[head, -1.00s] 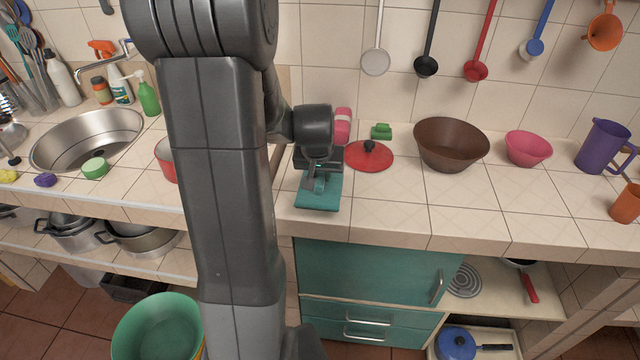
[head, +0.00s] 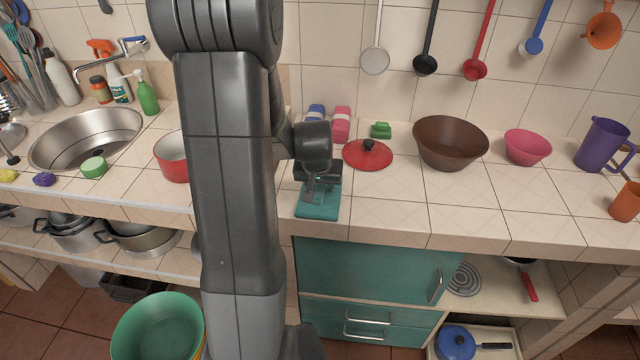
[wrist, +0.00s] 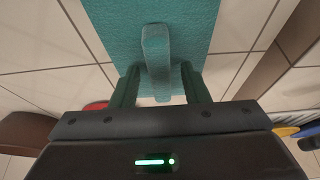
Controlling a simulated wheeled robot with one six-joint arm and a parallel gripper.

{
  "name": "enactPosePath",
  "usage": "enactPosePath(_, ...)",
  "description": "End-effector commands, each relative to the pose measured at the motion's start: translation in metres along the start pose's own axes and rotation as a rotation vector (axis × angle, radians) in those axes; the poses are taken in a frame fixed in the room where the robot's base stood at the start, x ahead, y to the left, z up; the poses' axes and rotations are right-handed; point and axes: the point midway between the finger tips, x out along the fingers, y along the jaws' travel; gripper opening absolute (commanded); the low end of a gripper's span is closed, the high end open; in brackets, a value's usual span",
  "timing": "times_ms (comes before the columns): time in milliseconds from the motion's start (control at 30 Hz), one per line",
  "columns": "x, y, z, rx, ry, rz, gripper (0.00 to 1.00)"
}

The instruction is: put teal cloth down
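The teal cloth (head: 318,212) lies flat on the tiled counter, near its front edge, with a raised ridge in its middle. In the wrist view the cloth (wrist: 108,25) spreads out beyond my fingers, and its ridge stands up between them. My gripper (head: 317,188) is low over the far part of the cloth. In the wrist view my gripper (wrist: 160,88) is open, with a finger on each side of the ridge and a narrow gap showing on both sides.
A red lid (head: 367,156) lies behind and right of the cloth, with a brown bowl (head: 450,145) farther right. A red pot (head: 171,158) stands left, partly behind my arm. A pink item (head: 341,125) stands at the back. The counter right of the cloth is clear.

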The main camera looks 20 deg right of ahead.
Motion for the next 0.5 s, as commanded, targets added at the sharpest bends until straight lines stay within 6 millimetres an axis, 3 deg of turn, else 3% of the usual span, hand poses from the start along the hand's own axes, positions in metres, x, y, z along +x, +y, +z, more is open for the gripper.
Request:
enactPosePath(267,-0.006,0.000,-0.002,0.000,0.002,0.000,0.41)
enactPosePath(500,-0.039,0.000,-0.002,0.001,0.006,-0.001,0.41)
